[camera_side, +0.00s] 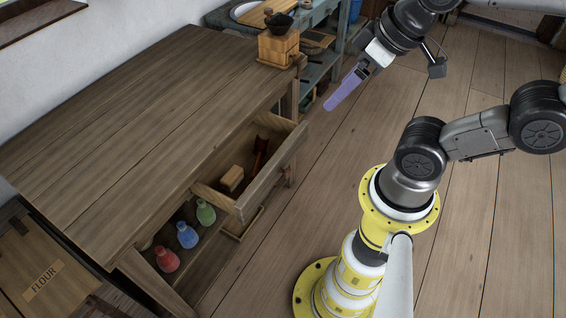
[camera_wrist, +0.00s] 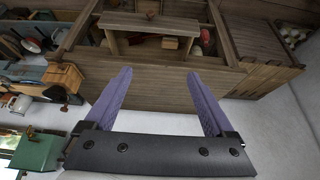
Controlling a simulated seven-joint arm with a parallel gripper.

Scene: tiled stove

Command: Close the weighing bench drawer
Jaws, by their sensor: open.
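The weighing bench (camera_side: 120,110) is a dark wooden table. Its drawer (camera_side: 272,177) is pulled out toward the floor side, with a wooden block (camera_side: 231,178) and a dark red item (camera_side: 260,153) inside. A small knob shows on the drawer front. In the wrist view the open drawer (camera_wrist: 150,22) is at the top, beyond the bench top (camera_wrist: 155,88). My gripper (camera_side: 328,107) has purple fingers and hangs in the air beyond the drawer's far end, apart from it. In the wrist view my gripper (camera_wrist: 161,72) shows its two fingers wide apart with nothing between them.
A wooden grinder (camera_side: 278,45) stands at the bench's far corner. A blue-grey side bench (camera_side: 320,40) is behind it. Red (camera_side: 167,260), blue (camera_side: 187,236) and green (camera_side: 205,213) bottles stand below the bench top. A flour crate (camera_side: 45,275) is at lower left. Floor before the drawer is clear.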

